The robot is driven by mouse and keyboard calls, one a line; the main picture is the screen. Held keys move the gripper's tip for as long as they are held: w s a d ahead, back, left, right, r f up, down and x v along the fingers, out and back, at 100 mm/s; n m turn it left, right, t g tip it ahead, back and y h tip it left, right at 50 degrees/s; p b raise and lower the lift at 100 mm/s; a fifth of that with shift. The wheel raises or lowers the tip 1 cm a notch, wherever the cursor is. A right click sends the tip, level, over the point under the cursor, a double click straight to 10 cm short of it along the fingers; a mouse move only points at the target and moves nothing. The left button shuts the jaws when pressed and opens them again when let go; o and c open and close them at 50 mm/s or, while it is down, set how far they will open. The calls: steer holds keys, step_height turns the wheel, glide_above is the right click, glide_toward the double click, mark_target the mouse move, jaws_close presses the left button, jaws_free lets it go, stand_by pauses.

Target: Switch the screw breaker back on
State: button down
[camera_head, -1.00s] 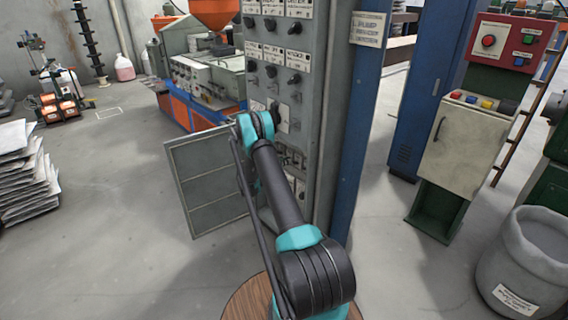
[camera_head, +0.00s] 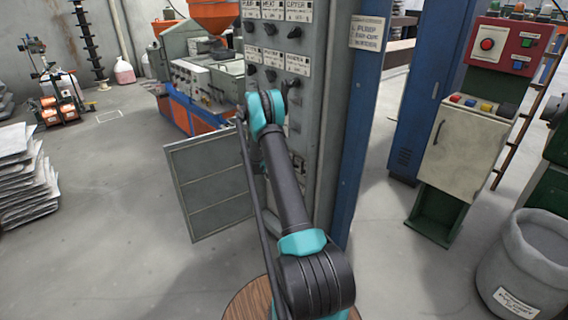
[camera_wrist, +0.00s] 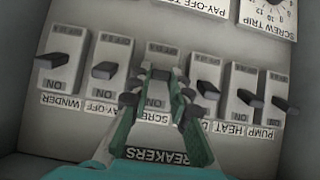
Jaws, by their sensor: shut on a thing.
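The wrist view is upside down and shows a row of grey breakers with black levers. The screw breaker (camera_wrist: 163,52) is in the middle, with its "SCREW" label partly covered by my fingers. My gripper (camera_wrist: 161,73) is shut at this breaker, one finger on each side, and its lever is mostly hidden between the fingertips.
The screw trip dial (camera_wrist: 270,12) is above. An open cabinet door (camera_head: 208,182) stands left of my arm.

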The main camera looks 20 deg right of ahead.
steer(key=c, duration=1.4)
jaws_free()
steer(key=v, duration=1.2)
steer(key=shift+s, duration=0.1)
